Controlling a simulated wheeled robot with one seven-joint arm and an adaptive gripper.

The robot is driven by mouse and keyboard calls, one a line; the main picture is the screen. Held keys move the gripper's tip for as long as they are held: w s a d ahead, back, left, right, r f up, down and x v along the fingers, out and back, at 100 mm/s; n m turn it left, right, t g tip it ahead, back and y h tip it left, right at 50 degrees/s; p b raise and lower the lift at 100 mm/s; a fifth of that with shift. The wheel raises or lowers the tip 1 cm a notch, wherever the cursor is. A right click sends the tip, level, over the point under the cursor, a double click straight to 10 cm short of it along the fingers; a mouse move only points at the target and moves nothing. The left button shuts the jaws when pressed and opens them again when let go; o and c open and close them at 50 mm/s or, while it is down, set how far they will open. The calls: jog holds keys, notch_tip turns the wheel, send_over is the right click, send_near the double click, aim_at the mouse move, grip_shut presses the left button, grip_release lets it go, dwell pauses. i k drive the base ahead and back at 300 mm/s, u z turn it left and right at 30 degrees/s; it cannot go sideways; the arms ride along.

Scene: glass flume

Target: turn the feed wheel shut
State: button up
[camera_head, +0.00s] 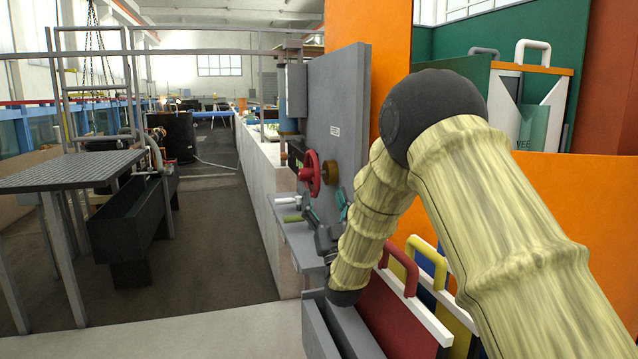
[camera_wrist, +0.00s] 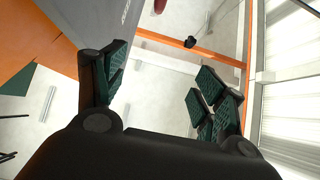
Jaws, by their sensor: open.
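The red feed wheel (camera_head: 309,174) stands out from the left side of the upright grey panel (camera_head: 338,130) in the head view. An orange-brown round knob or hub (camera_head: 329,173) shows just right of it. My gripper (camera_head: 326,212) is below the wheel, close in the picture, and partly hidden behind my arm. In the wrist view my gripper (camera_wrist: 158,92) has its two green-padded fingers wide apart with nothing between them. Contact with the wheel does not show.
A grey ledge (camera_head: 293,232) with a small green-and-white item (camera_head: 292,219) lies below the wheel. Coloured boards with handles, one red (camera_head: 385,315), stand in a rack below my arm. An orange wall (camera_head: 580,200) is at right. The aisle floor (camera_head: 215,220) at left is clear.

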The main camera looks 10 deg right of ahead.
aim_at(306, 173)
jog(key=z, duration=0.05)
jog(key=k, duration=0.3)
jog(key=u, duration=0.45)
jog(key=i, duration=0.7)
jog(key=z, duration=0.1)
